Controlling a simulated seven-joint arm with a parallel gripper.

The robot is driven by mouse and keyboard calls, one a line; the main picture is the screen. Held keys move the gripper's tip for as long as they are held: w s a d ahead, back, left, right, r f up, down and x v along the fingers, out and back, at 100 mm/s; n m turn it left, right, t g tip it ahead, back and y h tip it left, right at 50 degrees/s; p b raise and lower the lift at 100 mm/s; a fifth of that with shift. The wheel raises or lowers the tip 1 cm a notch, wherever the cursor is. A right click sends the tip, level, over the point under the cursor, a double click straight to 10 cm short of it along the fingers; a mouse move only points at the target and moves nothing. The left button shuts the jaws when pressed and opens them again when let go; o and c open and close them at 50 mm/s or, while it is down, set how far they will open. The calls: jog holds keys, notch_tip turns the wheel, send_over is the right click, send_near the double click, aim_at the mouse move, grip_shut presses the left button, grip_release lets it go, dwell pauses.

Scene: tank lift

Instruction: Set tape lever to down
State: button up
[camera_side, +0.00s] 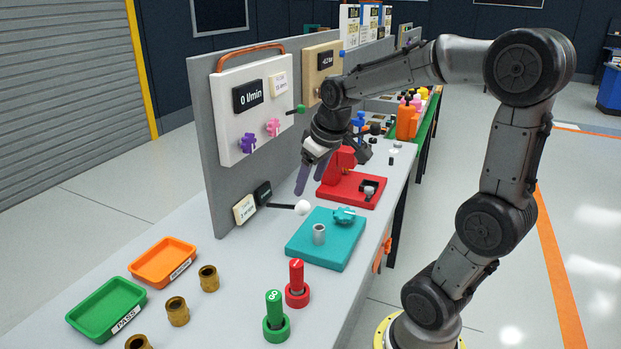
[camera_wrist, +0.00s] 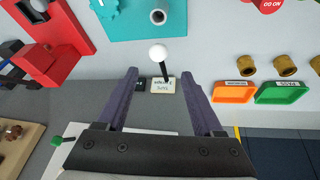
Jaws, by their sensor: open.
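A black lever with a white ball knob (camera_side: 302,207) sticks out from the foot of the grey upright panel, beside a cream label card (camera_side: 244,208) and a small dark box. Its rod looks near level in the side view. I take it for the tape lever; the card's text is too small to read. My gripper (camera_side: 309,178) is open and empty, fingers pointing down, above the knob and apart from it. In the wrist view the knob (camera_wrist: 158,52) appears just beyond the gap between the fingertips (camera_wrist: 160,74), roughly centred.
A teal base (camera_side: 325,250) with a grey cylinder is close to the knob. A red stand (camera_side: 350,190) stands behind. A white panel (camera_side: 240,110) carries a green-tipped lever (camera_side: 300,108). Orange (camera_side: 163,262) and green (camera_side: 106,306) trays and brass parts are at the front left.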

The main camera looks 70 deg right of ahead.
jog(key=shift+s, duration=0.1)
jog(key=c, duration=0.3)
jog(key=shift+s+a+r+g, duration=0.1)
jog(key=shift+s+a+g, duration=0.05)
jog(key=shift+s+g, duration=0.15)
jog(key=shift+c, duration=1.2)
jog(key=r, duration=0.1)
jog(key=w+r+n+g, duration=0.1)
jog(key=r, duration=0.1)
jog(key=w+r+n+g, duration=0.1)
jog(key=r, duration=0.1)
jog(key=shift+w+d+r+y, duration=0.15)
jog(key=shift+d+r+y, duration=0.1)
jog(key=shift+y, duration=0.05)
grip_shut()
jog(key=n+g, duration=0.1)
jog(key=n, duration=0.1)
send_over(295, 207)
jog(key=w, duration=0.1)
jog(key=f, duration=0.6)
jog(key=a+f, duration=0.1)
jog(key=f, duration=0.3)
jog(key=shift+s+d+f, duration=0.2)
jog(key=shift+s+f, duration=0.3)
